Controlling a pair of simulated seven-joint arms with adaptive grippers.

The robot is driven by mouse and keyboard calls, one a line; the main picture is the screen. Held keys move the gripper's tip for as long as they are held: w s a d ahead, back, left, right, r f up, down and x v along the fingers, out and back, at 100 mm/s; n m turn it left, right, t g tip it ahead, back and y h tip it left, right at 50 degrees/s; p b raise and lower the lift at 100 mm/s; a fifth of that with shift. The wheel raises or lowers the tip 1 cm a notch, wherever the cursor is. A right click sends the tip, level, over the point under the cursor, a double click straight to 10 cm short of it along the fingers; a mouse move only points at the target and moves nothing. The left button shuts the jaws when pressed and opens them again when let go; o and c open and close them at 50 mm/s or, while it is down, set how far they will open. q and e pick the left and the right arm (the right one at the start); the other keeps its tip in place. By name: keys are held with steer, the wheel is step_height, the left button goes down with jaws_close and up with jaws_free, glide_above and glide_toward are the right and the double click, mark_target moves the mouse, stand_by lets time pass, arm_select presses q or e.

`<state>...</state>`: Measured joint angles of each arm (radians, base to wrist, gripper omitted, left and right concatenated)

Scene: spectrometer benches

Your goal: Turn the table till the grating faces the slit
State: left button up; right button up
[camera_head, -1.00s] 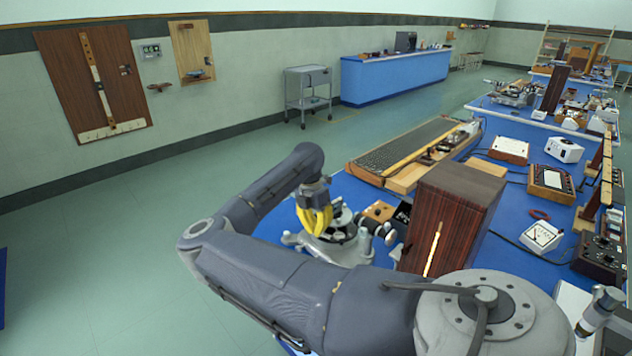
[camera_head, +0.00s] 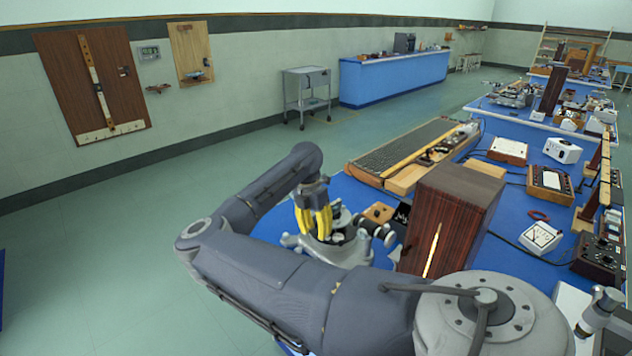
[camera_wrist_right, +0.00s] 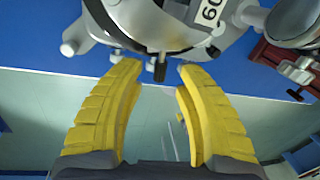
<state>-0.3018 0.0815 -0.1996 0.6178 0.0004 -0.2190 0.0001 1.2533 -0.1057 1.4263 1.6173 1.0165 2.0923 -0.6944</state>
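The grey metal spectrometer (camera_head: 345,250) stands on the near blue bench, partly hidden by my right arm. Its short tube (camera_head: 376,231) points to the right. My right gripper (camera_head: 315,236), with yellow fingers, points down at the spectrometer's left side. In the right wrist view my right gripper (camera_wrist_right: 158,70) has its fingertips well apart. A small dark peg (camera_wrist_right: 160,68) of the spectrometer shows between the tips; I see no contact. I cannot make out the grating or the slit. My left gripper is out of view.
A tall dark wooden box (camera_head: 450,220) stands close on the right of the spectrometer. A long wooden-framed board (camera_head: 410,155) lies behind it. Meters and cables crowd the bench's right side. Open floor (camera_head: 120,260) lies to the left.

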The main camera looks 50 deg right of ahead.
step_height(320, 180, up, 11)
steer(key=w, duration=0.1)
steer(key=shift+w+r, duration=0.15)
steer(key=shift+w, duration=0.2)
stand_by(0.5)
